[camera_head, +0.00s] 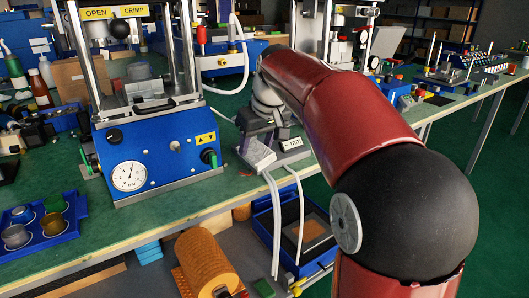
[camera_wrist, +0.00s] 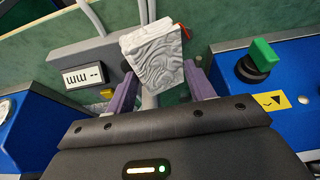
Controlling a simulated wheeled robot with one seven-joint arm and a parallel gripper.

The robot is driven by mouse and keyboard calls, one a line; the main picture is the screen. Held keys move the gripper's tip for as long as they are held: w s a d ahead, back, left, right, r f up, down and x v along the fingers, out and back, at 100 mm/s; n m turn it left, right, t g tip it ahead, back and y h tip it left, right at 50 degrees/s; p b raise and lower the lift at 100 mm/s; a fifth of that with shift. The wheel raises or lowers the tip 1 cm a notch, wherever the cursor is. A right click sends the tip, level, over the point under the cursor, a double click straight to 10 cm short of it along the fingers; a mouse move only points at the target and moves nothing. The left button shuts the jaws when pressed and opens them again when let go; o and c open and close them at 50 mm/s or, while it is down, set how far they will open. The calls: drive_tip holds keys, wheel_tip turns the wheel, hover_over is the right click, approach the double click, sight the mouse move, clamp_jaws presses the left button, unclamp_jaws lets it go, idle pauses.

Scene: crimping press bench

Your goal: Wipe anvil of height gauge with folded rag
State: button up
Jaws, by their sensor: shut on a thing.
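The folded rag (camera_head: 257,154) is a pale grey, wrinkled pad with a small red tag at its edge. It also shows in the wrist view (camera_wrist: 155,58). My gripper (camera_head: 261,127) is shut on the rag, with purple fingers on both sides of it in the wrist view. The height gauge is a grey block (camera_head: 292,143) marked "mm"; its label side shows at left in the wrist view (camera_wrist: 65,60). The rag is close beside the gauge's left end in the head view. The anvil is not clearly visible, and I cannot tell whether the rag touches it.
A blue crimping press (camera_head: 158,150) with a dial stands just left of my gripper. Its green knob (camera_wrist: 263,55) is near at right in the wrist view. White hoses (camera_head: 275,215) hang over the bench's front edge. A blue tray of cups (camera_head: 42,222) lies at far left.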

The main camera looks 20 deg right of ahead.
drive_tip(key=shift+w+d+f, duration=0.1)
drive_tip(key=shift+w+d, duration=0.05)
drive_tip(key=shift+d, duration=0.75)
drive_tip(key=shift+w+d, duration=0.15)
drive_tip(key=shift+d, duration=0.7)
drive_tip(key=shift+c, duration=0.5)
drive_tip(key=shift+s+a, duration=0.25)
drive_tip(key=shift+a, duration=0.45)
drive_tip(key=shift+c, duration=0.4)
drive_tip(key=shift+a, duration=0.25)
drive_tip(key=shift+a+r+p, duration=0.15)
drive_tip(key=shift+r+p, duration=0.15)
drive_tip(key=shift+r, duration=2.45)
